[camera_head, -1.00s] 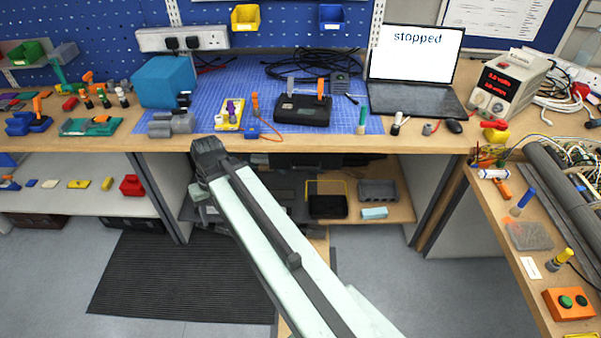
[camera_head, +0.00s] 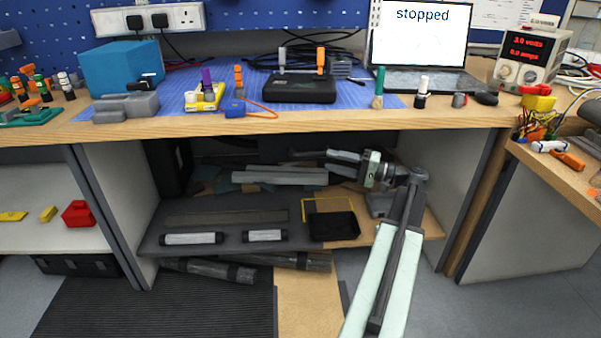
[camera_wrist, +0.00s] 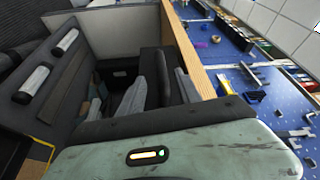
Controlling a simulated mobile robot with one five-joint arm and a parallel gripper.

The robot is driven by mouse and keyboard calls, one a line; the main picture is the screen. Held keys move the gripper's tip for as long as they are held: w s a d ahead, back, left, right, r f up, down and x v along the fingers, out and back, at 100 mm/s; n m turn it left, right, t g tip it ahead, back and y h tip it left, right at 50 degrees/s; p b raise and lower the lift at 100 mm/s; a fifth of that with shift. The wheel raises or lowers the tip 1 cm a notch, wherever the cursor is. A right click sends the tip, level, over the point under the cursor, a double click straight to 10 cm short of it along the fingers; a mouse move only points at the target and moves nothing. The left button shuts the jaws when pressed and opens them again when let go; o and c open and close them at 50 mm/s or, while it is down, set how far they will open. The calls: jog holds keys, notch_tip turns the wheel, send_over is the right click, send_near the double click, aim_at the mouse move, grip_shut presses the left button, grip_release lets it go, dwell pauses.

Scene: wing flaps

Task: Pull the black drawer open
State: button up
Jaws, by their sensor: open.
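A dark grey-black drawer-like tray (camera_head: 160,249) lies low under the bench in the head view. Its front carries two pale cylinders (camera_head: 190,239) with black ends. I cannot tell for sure how far it is pulled out. The same dark front (camera_wrist: 62,80) with the cylinders shows at the left of the wrist view. My gripper (camera_head: 335,162) is under the bench at the right, above and behind the tray front, with its fingers pointing left. It is open, and I see nothing held between its fingers.
The bench's wooden edge (camera_head: 300,124) runs above my arm. Side panels (camera_head: 112,205) and (camera_head: 440,190) bound the opening. Grey floor is clear at the right.

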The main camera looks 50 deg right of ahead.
aim_at(317, 157)
jog(key=x, duration=0.8)
jog(key=shift+w+p, duration=0.1)
jog(key=shift+p, duration=0.3)
grip_shut()
dwell(1.0)
